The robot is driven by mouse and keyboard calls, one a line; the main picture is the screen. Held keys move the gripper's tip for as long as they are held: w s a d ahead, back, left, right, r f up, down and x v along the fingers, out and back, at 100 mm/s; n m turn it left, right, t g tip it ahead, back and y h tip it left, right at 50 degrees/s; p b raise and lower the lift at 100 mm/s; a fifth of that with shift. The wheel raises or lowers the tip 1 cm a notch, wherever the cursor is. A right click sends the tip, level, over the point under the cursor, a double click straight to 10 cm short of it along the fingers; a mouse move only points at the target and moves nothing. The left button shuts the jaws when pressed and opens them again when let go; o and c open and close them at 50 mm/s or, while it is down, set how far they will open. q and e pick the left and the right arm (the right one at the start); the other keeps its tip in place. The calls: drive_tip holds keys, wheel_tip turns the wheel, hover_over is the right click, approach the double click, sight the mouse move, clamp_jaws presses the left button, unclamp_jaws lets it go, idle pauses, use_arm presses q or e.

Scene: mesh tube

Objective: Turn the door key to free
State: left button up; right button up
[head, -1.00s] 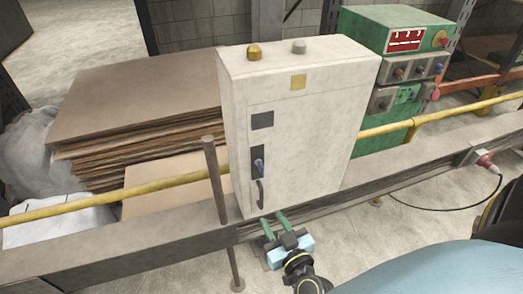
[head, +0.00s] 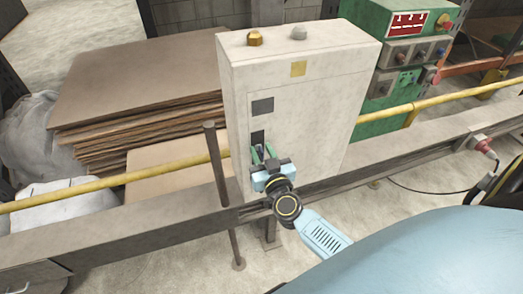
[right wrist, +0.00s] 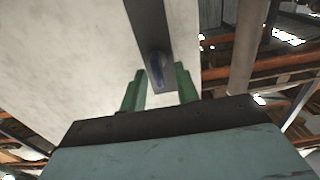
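The door key (right wrist: 156,64) is a small blue piece on a dark plate (right wrist: 148,22) on the front of the pale cabinet (head: 322,112). In the head view my right gripper (head: 263,150) is at the cabinet front and largely hides the key. Its two green fingers are apart. In the right wrist view the key shows between the open fingers, a little beyond their tips in the picture; I cannot tell whether either finger touches it. The door handle below is hidden behind the gripper. My left gripper is not in view.
An upright brown post (head: 217,165) stands just left of the cabinet. A grey beam (head: 130,226) and a yellow rail (head: 85,186) run across the scene. Stacked brown sheets (head: 140,85) lie left; a green control box (head: 385,65) stands behind right.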

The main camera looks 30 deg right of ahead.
drive_tip(key=shift+w+d, duration=0.1)
drive_tip(key=shift+w, duration=0.3)
drive_tip(key=shift+c, duration=0.3)
clamp_jaws()
